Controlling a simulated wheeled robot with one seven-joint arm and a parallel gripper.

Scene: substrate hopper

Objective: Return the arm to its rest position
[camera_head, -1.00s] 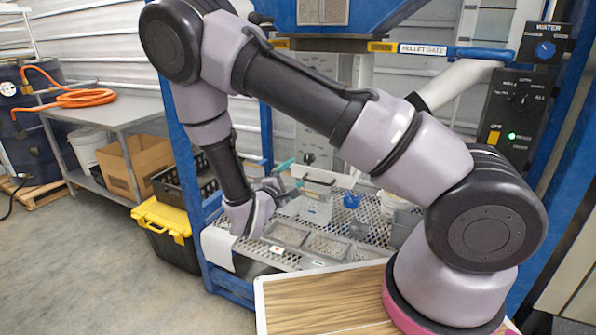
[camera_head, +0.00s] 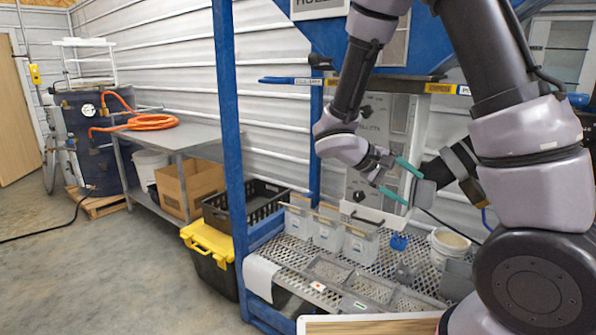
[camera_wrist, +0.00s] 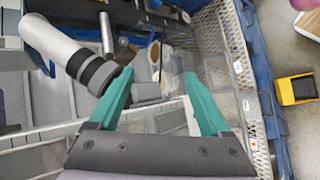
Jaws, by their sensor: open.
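My gripper (camera_head: 400,181) is raised above the metal mesh shelf of the blue hopper frame, and its teal fingers are apart with nothing between them. In the wrist view the open teal fingers (camera_wrist: 158,95) show over the shelf, with a grey and black pipe to their left. My arm is bent, with the forearm hanging down in front of the hopper (camera_head: 425,45). Clear bins (camera_head: 328,232) stand in a row on the mesh shelf (camera_head: 290,258), below and left of the gripper. The fingers touch nothing that I can see.
A white bucket (camera_head: 447,248) and a small blue item (camera_head: 398,242) are on the shelf. A blue upright post (camera_head: 230,150) stands left of my arm. A yellow-lidded black bin (camera_head: 211,250) is on the floor, near a grey table (camera_head: 172,134). The floor at left is open.

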